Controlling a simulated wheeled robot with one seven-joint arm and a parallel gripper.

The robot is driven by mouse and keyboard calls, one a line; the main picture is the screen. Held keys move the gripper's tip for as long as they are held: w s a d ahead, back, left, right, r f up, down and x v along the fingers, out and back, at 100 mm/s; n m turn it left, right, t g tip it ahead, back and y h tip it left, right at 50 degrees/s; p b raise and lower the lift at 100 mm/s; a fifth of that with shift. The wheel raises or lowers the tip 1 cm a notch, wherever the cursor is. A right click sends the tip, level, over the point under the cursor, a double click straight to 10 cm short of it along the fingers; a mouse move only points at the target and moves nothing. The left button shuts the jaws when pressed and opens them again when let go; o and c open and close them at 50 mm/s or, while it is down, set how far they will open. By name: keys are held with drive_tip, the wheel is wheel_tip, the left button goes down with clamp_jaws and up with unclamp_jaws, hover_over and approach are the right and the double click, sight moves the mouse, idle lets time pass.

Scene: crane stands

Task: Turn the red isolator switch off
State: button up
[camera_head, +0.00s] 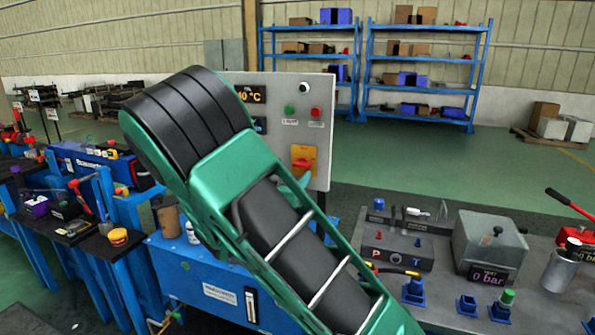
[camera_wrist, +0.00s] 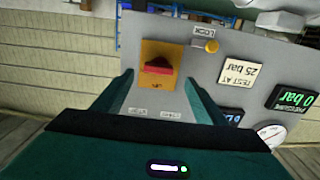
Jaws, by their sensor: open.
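The red isolator switch (camera_head: 301,163) sits on a yellow-orange plate on a grey upright panel (camera_head: 280,90), just right of my green arm. In the wrist view the picture is turned over, and the red handle (camera_wrist: 158,68) lies crosswise on its yellow plate (camera_wrist: 163,48). My gripper (camera_wrist: 160,80) is open and empty. Its two fingers reach toward the panel, with the red handle showing between and beyond the tips. The fingers look apart from the handle.
A yellow round item (camera_wrist: 211,46) hangs by a LOCK label beside the switch. Green (camera_head: 289,110) and red (camera_head: 315,111) buttons sit above the switch. A grey bench (camera_head: 440,275) with fittings stands at right.

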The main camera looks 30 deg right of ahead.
sight(300, 167)
drive_tip(key=x, duration=0.6)
drive_tip(key=shift+w+d, duration=0.15)
drive_tip(key=shift+d, duration=0.1)
drive_tip(key=c, duration=1.1)
